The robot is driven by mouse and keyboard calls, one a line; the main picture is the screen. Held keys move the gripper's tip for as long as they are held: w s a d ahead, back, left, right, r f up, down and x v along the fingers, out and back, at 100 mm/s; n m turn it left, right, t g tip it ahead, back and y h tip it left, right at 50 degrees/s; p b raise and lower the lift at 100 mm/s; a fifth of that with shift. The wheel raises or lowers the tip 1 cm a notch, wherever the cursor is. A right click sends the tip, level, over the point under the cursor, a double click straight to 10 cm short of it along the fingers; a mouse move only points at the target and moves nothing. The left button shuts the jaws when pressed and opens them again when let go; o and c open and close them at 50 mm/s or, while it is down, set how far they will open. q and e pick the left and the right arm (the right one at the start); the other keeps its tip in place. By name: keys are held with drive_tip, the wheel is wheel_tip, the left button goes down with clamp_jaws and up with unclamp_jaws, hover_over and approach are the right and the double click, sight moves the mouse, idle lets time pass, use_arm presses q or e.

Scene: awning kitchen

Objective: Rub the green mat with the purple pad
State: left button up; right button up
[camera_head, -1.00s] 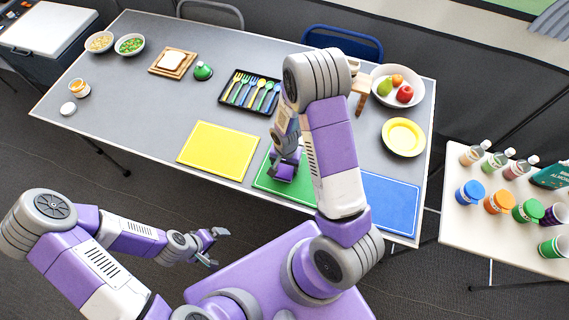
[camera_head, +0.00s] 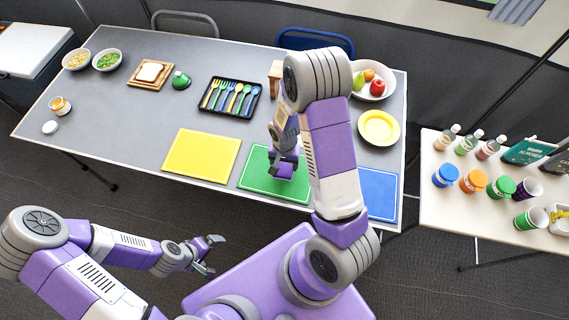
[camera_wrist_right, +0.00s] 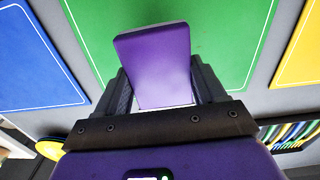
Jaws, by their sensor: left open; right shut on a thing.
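The green mat (camera_head: 262,184) lies flat on the grey table near its front edge, between a yellow mat (camera_head: 202,156) and a blue mat (camera_head: 379,194). My right gripper (camera_head: 287,160) is over the green mat. In the right wrist view it is shut on the purple pad (camera_wrist_right: 157,62), which stands out from between the two fingers. The green mat (camera_wrist_right: 225,40) fills the area behind the pad there. I cannot tell whether the pad touches the mat. My left gripper (camera_head: 209,255) is open and empty, off the front edge of the table. My right arm hides part of the green mat.
A black cutlery tray (camera_head: 228,112) lies behind the mats. A yellow bowl (camera_head: 379,127) and a white fruit bowl (camera_head: 370,92) stand at the right. A side table (camera_head: 450,226) with several bottles and cups stands further right. Free tabletop lies left of the yellow mat.

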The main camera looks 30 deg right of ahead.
sight(284, 164)
drive_tip(key=shift+r+p, duration=1.45)
drive_tip(key=shift+r, duration=0.7)
drive_tip(key=shift+d+f, duration=0.1)
drive_tip(key=shift+d, duration=0.35)
drive_tip(key=s+d+r+m+b, duration=0.1)
drive_tip(key=d+m+b, duration=0.15)
drive_tip(key=d, duration=0.85)
drive_tip(key=s+d+m+b, duration=0.1)
drive_tip(key=d+m, duration=0.2)
drive_tip(key=d, duration=0.8)
wheel_tip(284, 164, down, 9)
drive_tip(key=shift+w+a+f+b, duration=0.1)
drive_tip(key=shift+w+f+b, duration=0.05)
drive_tip(key=shift+b, duration=0.3)
